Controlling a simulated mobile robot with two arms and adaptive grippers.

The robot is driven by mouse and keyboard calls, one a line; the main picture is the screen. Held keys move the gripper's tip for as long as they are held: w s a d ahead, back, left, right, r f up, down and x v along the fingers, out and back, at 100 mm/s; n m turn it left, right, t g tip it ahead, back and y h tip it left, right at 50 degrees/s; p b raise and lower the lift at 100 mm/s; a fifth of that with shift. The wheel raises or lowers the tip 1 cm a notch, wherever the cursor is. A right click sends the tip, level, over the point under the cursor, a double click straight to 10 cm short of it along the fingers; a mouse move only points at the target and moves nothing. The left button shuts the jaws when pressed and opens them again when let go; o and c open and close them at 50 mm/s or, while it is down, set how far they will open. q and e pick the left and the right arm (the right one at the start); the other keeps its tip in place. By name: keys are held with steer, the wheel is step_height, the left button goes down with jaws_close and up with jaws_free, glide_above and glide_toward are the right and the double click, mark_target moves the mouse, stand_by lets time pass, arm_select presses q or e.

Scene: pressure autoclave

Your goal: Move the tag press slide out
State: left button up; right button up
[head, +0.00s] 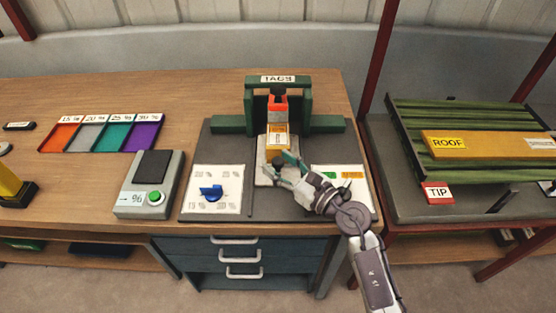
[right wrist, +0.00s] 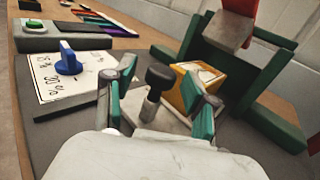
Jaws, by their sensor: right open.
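The tag press (head: 310,100) is a green frame with a "TAGS" sign and a red-orange part under its top bar. Its pale slide (head: 263,172) reaches toward the front and carries a yellow block (head: 277,146) with a white label, also in the right wrist view (right wrist: 190,90). A black knob (right wrist: 160,76) on a short metal post stands on the slide. My right gripper (head: 284,167) is over the slide's front part. In the right wrist view its green-padded fingers (right wrist: 160,112) are open, one on each side of the knob's post, with gaps visible. My left gripper is out of view.
A panel with a blue dial (head: 211,192) lies left of the slide, and another panel (head: 340,180) lies partly behind my right gripper. A scale (head: 150,183) with a green button and coloured trays (head: 104,134) stand farther left. A rack marked "ROOF" (head: 480,146) is at right.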

steer(key=shift+w+a, duration=0.3)
steer(key=shift+a, duration=0.05)
steer(key=shift+c, duration=0.3)
jaws_close()
steer(key=shift+s, duration=0.1)
